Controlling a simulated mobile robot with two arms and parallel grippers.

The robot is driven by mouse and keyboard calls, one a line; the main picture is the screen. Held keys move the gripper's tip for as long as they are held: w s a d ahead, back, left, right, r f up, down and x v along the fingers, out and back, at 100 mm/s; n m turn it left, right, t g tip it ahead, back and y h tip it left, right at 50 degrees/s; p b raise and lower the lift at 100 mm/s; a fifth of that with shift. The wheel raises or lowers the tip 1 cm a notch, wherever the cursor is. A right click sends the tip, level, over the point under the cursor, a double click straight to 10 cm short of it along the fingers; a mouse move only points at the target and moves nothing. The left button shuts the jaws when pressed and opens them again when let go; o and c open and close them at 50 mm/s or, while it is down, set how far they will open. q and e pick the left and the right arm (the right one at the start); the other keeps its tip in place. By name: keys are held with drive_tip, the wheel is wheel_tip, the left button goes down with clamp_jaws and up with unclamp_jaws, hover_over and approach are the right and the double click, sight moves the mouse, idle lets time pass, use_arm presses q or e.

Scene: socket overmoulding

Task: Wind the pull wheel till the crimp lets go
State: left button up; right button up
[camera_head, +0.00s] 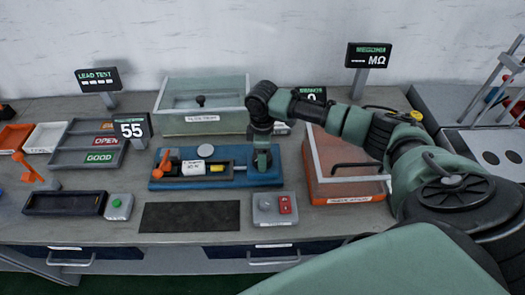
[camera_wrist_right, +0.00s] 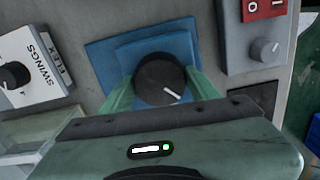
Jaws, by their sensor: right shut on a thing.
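The blue pull tester (camera_head: 165,184) lies on the bench in the head view. It carries a dark channel with a white labelled block (camera_head: 192,169), a yellow piece (camera_head: 216,169) and a grey disc. My right gripper (camera_head: 263,160) points down over its right end. In the right wrist view the pull wheel (camera_wrist_right: 158,72) is a round black knob with a white mark pointing to the lower right. The green fingers are shut on it from both sides. The wheel is hidden in the head view. My left gripper is out of view.
A grey box with red button (camera_head: 285,204) stands front right of the tester, beside a dark mat (camera_head: 190,216). A clear-lidded bin (camera_head: 203,122) stands behind. An orange lidded box (camera_head: 345,190) is close on the right, under my arm. Sorting trays (camera_head: 100,157) lie left.

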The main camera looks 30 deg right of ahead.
drive_tip(key=m+p, duration=0.2)
drive_tip(key=p, duration=0.1)
drive_tip(key=shift+r+m, duration=0.2)
drive_tip(key=shift+m, duration=0.2)
drive_tip(key=shift+f+m+p, duration=0.15)
drive_tip(key=shift+m+p, duration=0.55)
drive_tip(key=o, duration=1.4)
drive_tip(key=shift+c, duration=0.2)
wheel_tip(320, 180, up, 8)
drive_tip(key=shift+f+b, duration=0.1)
drive_tip(key=shift+b, duration=0.65)
